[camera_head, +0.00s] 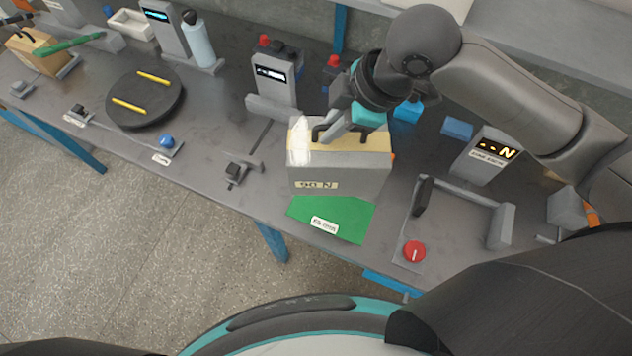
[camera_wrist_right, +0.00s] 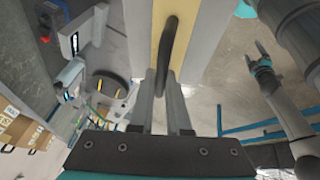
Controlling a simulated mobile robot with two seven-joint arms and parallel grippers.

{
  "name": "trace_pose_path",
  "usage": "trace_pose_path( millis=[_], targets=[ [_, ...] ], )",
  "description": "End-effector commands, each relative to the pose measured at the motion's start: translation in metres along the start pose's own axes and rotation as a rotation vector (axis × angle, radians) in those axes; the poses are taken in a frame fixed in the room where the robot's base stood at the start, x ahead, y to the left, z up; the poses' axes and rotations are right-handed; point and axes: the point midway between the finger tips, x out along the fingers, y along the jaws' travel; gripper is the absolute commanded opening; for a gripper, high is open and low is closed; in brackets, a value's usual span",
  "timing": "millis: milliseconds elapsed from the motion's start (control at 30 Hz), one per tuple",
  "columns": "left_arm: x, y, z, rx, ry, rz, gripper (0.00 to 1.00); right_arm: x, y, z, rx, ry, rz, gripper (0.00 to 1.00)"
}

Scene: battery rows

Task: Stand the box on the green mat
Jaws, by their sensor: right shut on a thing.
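The box (camera_head: 345,180) is grey with a beige top, a black handle and a label reading about "90 N". It is upright over the back part of the green mat (camera_head: 348,218); I cannot tell whether its base touches the mat. My right gripper (camera_head: 330,132) is shut on the handle from above. In the right wrist view the handle (camera_wrist_right: 168,42) runs between the fingertips, over the beige top of the box (camera_wrist_right: 192,35). My left gripper (camera_wrist_right: 256,56) shows in the right wrist view, open and empty, away from the box. The box hides the mat's back part.
A grey fixture with a red knob (camera_head: 414,251) stands right of the mat. A display unit (camera_head: 487,153) is behind it, another (camera_head: 275,78) behind the box. A black turntable (camera_head: 145,98) lies left. The table's front edge runs close to the mat.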

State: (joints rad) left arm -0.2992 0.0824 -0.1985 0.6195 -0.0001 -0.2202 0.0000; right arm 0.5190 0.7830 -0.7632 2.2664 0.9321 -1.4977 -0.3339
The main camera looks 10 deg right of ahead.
Motion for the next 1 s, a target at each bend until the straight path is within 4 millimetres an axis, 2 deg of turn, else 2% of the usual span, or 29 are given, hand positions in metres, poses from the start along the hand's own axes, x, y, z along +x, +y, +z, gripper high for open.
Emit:
trace_pose_path(
  millis=[600, 733, 1000],
  targets=[
    [0.016, 0.006, 0.001, -0.001, 0.002, 0.007, 0.84, 0.115, -0.024, 0.045, -0.001, 0.005, 0.001, 0.0],
    [0.018, 0.006, 0.001, 0.0, 0.002, 0.007, 0.84, 0.13, -0.026, 0.051, -0.002, 0.005, 0.004, 0.0],
    [0.02, 0.004, 0.001, 0.001, 0.001, 0.005, 0.84, 0.146, -0.029, 0.058, -0.002, 0.005, 0.004, 0.0]
  ],
)
